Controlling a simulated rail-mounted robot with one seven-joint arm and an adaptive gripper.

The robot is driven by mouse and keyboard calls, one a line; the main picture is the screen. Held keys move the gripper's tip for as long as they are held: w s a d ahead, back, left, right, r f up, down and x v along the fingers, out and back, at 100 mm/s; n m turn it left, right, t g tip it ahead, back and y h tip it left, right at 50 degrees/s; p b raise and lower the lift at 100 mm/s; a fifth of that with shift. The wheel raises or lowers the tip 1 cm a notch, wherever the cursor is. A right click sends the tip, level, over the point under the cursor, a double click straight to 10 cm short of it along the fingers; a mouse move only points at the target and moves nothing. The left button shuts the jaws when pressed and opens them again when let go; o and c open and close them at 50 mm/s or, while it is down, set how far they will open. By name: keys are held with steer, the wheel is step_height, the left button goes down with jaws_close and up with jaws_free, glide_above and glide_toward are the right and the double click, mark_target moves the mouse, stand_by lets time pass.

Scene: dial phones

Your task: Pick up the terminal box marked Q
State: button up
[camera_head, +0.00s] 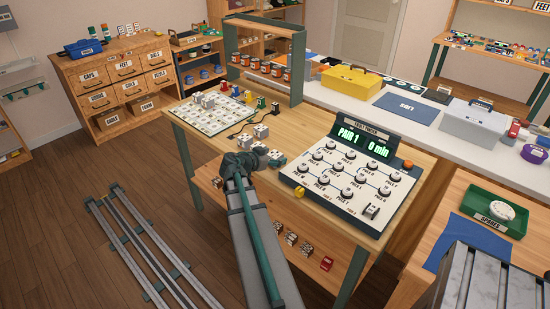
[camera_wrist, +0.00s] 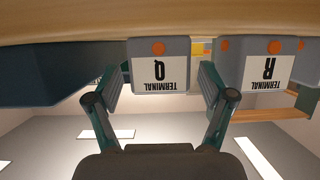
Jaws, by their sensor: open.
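The terminal box marked Q (camera_wrist: 160,76) is grey with a white label and an orange dot. It shows upside down in the wrist view, in the middle between the two fingers. My gripper (camera_wrist: 162,82) is open, with one teal finger on each side of this box; I cannot tell whether either touches it. In the head view my gripper (camera_head: 243,163) is at the near edge of the workbench, beside small grey boxes (camera_head: 259,148) whose letters are too small to read.
A phone tester panel (camera_head: 345,178) with a green display lies on the workbench to the right. A pale grid board (camera_head: 212,114) with small pieces lies to the left. A dark block (camera_wrist: 50,75) shows left of Q in the wrist view.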

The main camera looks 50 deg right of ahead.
mark_target(278, 152)
steer(key=x, duration=0.2)
steer(key=shift+d+f, duration=0.15)
steer(key=shift+d, duration=0.15)
steer(key=c, duration=1.3)
steer(key=shift+r, duration=0.55)
steer(key=shift+r+b, duration=0.45)
steer(key=shift+r, duration=0.45)
steer(key=s+a+r+b, duration=0.8)
steer(key=a+r+b, duration=0.2)
steer(key=a+b, duration=0.1)
steer(key=shift+a+b, duration=0.25)
steer(key=shift+b, duration=0.25)
